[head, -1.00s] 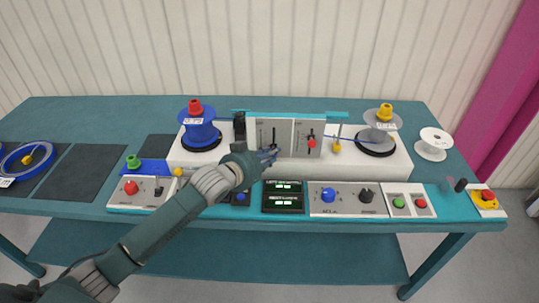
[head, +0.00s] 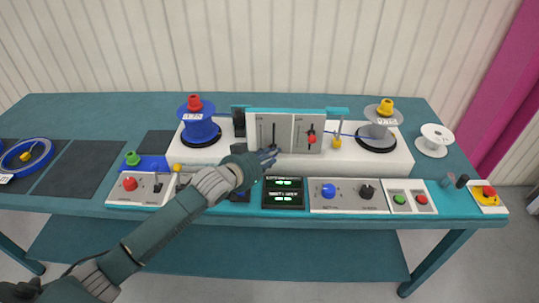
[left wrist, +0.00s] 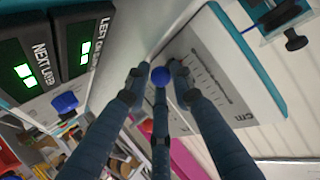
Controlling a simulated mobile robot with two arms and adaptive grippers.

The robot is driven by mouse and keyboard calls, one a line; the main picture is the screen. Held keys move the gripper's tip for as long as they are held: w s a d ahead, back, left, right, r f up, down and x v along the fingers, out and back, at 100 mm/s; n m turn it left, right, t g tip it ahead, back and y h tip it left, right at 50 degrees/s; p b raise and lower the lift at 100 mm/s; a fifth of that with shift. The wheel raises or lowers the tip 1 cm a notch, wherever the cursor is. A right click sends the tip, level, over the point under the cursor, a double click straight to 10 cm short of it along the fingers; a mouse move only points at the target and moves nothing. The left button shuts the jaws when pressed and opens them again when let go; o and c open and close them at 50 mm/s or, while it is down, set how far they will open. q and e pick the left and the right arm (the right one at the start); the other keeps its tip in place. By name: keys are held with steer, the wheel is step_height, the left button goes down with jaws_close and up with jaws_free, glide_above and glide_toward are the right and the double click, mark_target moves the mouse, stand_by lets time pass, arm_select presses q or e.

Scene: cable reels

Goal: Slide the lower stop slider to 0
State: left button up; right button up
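A light-grey panel (head: 258,128) stands upright on the white housing and has a slot on its left half. In the left wrist view a panel with a tick scale and "cm" lettering (left wrist: 225,70) fills the upper right. A blue ball knob (left wrist: 160,76) shows between my left gripper's fingertips (left wrist: 158,78). The fingers are drawn in around it, with the middle finger's tip against it. In the head view the left gripper (head: 268,157) is at the panel's lower left edge and hides the knob. A red knob (head: 312,139) is on the panel's right half. My right gripper is not visible.
A blue reel (head: 200,131) stands left of the panel and a grey reel (head: 377,132) right of it. Below are a display (head: 283,206) with green digits, a blue-knob control box (head: 347,208) and a green-and-red button box (head: 409,212). A white spool (head: 434,134) stands at right.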

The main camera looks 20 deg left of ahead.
arm_select(q)
steer(key=o, duration=0.3)
steer(key=v, duration=1.2)
steer(key=s+d+f+n+g+y, duration=0.15)
steer(key=s+f+g, duration=0.5)
steer(key=s, duration=0.85)
steer(key=s+d+f+n+g+y, duration=0.1)
steer(key=s+d+f+g+y, duration=0.15)
steer(key=s+f, duration=0.95)
steer(key=s+f+g+h, duration=0.1)
steer(key=s+f, duration=0.2)
steer(key=f, duration=1)
steer(key=s+f+g, duration=0.1)
steer(key=s+f, duration=0.1)
steer(key=f, duration=1.1)
steer(key=s+a+f, duration=0.2)
steer(key=s+f, duration=0.5)
steer(key=s, duration=0.1)
steer(key=s+a+f+g, duration=0.1)
steer(key=s+f, duration=0.6)
steer(key=s, duration=0.2)
steer(key=shift+a+f, duration=0.35)
steer(key=shift+a, duration=0.05)
